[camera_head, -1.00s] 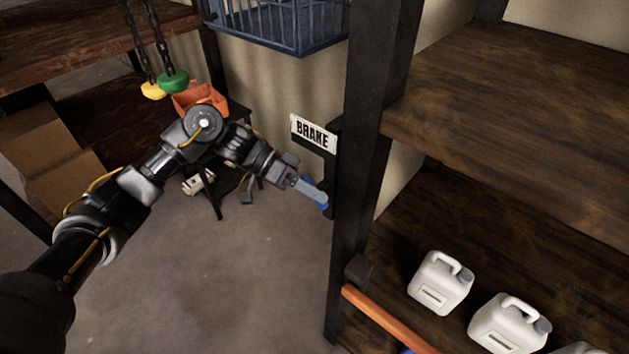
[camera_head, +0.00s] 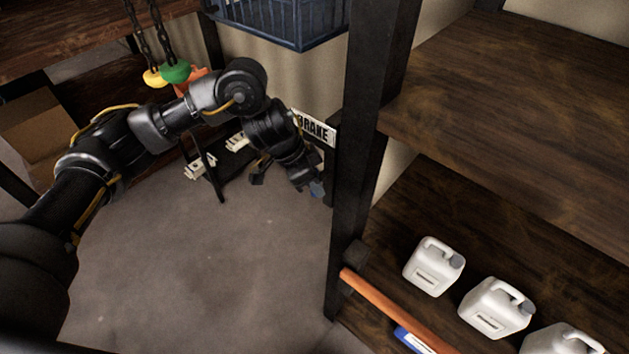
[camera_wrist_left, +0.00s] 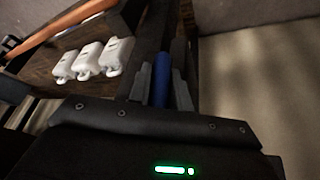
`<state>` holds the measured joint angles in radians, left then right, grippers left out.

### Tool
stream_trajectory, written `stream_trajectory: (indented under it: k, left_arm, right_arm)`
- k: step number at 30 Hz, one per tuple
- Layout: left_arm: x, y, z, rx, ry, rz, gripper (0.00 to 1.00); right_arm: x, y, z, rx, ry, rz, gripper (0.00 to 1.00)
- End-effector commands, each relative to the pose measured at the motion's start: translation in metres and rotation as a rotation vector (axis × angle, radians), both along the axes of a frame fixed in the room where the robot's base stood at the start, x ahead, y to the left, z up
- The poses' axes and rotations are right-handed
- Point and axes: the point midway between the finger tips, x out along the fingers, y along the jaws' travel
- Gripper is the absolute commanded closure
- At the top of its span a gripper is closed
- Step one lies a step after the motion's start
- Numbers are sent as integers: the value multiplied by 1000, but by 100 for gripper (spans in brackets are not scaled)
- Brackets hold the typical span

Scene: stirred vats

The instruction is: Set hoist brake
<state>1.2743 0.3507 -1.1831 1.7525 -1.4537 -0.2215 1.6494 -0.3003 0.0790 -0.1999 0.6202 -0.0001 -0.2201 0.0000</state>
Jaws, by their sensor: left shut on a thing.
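The white sign lettered BRAKE (camera_head: 314,128) is fixed beside a dark post, its left part covered by my left arm. My left gripper (camera_head: 317,190) is below the sign, next to the post. In the left wrist view, its two fingers are shut on a blue handle (camera_wrist_left: 161,80), which stands between them. The handle's far end and its mount are hidden in the head view. A green hoist grip (camera_head: 176,72) and a yellow one (camera_head: 153,77) hang on chains at the upper left. My right gripper is in neither view.
The dark post (camera_head: 355,150) stands close to the right of my left gripper. Shelves with white jugs (camera_head: 433,266) and an orange bar (camera_head: 385,305) lie right of it. A blue cage (camera_head: 285,22) is above. The grey floor (camera_head: 200,275) is open.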

Motion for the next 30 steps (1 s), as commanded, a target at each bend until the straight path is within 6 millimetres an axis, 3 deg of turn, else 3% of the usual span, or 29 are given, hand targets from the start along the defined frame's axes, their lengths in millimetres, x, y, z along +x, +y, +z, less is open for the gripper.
stream_trajectory:
  k: [22,23,24,27,30]
  left_arm:
    - [0,0,0,68,-51,-1,100]
    - [0,0,0,68,-51,-1,77]
    - [0,0,0,67,-50,-1,72]
    - [0,0,0,67,-49,0,59]
    - [0,0,0,67,-49,0,59]
  right_arm:
    - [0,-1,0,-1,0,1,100]
    - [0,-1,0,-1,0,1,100]
    - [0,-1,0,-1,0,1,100]
    - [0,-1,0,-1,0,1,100]
    - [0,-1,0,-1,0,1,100]
